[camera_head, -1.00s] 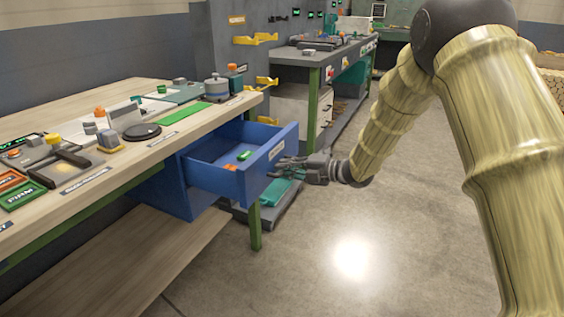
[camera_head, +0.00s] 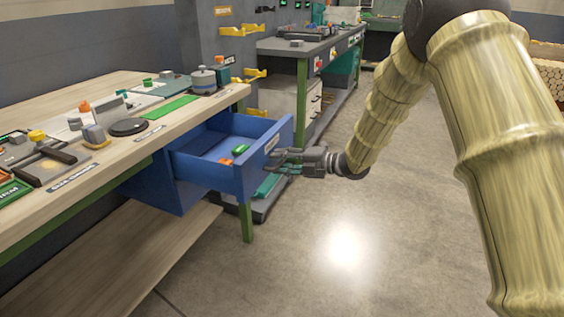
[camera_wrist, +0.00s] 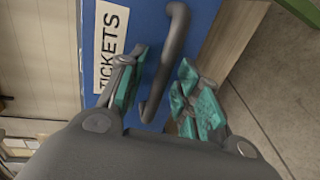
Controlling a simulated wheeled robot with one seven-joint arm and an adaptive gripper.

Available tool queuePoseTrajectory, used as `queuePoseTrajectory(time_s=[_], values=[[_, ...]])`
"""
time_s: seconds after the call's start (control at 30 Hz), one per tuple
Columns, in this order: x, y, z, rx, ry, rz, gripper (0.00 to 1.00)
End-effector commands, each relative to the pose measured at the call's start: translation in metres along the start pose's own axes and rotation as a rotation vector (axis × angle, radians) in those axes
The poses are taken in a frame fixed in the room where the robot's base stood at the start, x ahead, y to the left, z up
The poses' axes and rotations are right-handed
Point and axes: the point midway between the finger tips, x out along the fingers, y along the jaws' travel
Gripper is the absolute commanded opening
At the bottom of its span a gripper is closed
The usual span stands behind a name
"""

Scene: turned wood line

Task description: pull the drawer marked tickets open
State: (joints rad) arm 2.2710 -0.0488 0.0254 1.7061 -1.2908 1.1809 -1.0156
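The blue drawer (camera_head: 215,178) hangs under the wooden bench and is pulled well out, with a green piece (camera_head: 240,149) and an orange piece (camera_head: 225,162) inside. Its front bears a white label reading TICKETS (camera_wrist: 112,45) in the wrist view. A grey bar handle (camera_wrist: 168,65) stands off that front. My gripper (camera_head: 283,162) is at the drawer front. In the wrist view its teal-padded fingers (camera_wrist: 160,92) are apart, on either side of the handle, with visible gaps between handle and pads. The drawer's inner end is hidden under the bench.
The wooden bench (camera_head: 95,180) on the left carries several parts and has a lower shelf (camera_head: 120,255). A green bench leg (camera_head: 246,222) stands below the drawer. A grey workbench (camera_head: 285,46) stands behind. The concrete floor (camera_head: 400,230) at right is clear.

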Motion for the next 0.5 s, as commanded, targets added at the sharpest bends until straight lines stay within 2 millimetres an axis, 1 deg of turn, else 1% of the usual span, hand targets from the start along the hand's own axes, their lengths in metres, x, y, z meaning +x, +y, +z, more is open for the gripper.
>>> queuePoseTrajectory(time_s=[0.17,0.27,0.37,0.5], values=[[-0.002,0.000,0.000,0.000,-0.001,0.000,0.34],[-0.009,0.000,0.001,0.001,-0.002,0.000,0.34],[-0.023,0.000,0.001,0.001,-0.003,0.001,0.34],[-0.048,0.000,0.001,0.001,-0.003,0.000,0.34]])
